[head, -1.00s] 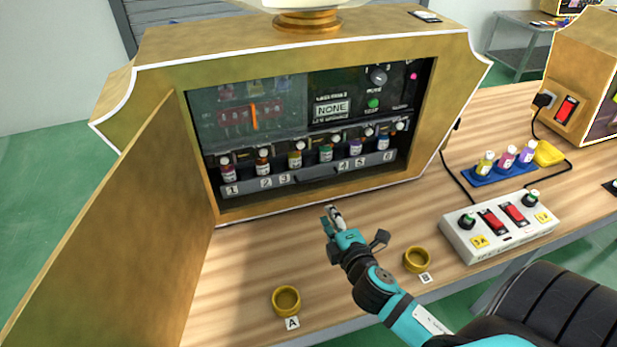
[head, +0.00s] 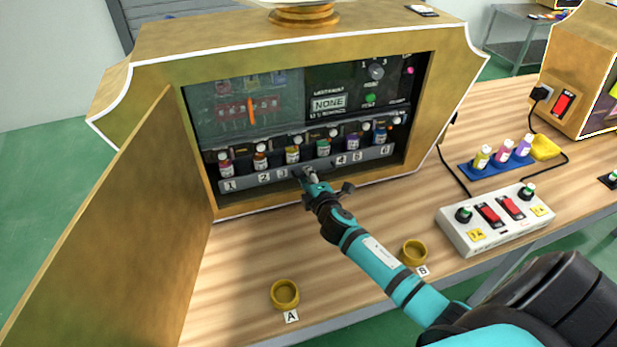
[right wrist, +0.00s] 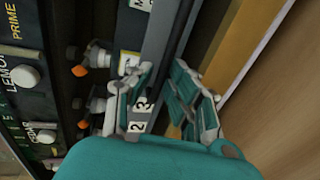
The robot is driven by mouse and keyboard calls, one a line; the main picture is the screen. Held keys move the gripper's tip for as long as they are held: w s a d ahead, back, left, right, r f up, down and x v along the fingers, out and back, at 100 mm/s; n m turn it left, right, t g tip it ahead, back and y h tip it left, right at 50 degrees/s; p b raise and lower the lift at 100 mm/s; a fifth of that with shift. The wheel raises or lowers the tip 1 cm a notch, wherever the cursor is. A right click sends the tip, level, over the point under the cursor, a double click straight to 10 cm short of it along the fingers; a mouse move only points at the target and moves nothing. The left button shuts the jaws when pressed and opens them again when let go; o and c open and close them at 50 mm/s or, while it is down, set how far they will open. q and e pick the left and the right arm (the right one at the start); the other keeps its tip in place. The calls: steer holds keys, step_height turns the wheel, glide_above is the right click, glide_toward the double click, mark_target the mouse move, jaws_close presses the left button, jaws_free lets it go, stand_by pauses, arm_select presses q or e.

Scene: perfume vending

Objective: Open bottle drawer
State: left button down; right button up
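The bottle drawer (head: 250,182) is a dark grey rack low inside the open gold machine, with a pale numbered front strip and several small bottles standing in a row. Its front appears close to the machine's lower frame. My right gripper (head: 305,175) is at the middle of the drawer front, by labels 3 and 4, where it hides the handle. In the right wrist view its two fingers (right wrist: 163,85) are apart, with the drawer's grey front edge running between them. Contact with the handle cannot be seen. My left gripper is not in view.
The gold door (head: 110,230) stands open on the left. Gold cups A (head: 285,294) and B (head: 414,252) sit on the wooden table. A white switch box (head: 495,220) and a blue tray (head: 482,172) with bottles are at right. The table before the machine is otherwise clear.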

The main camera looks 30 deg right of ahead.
jaws_close()
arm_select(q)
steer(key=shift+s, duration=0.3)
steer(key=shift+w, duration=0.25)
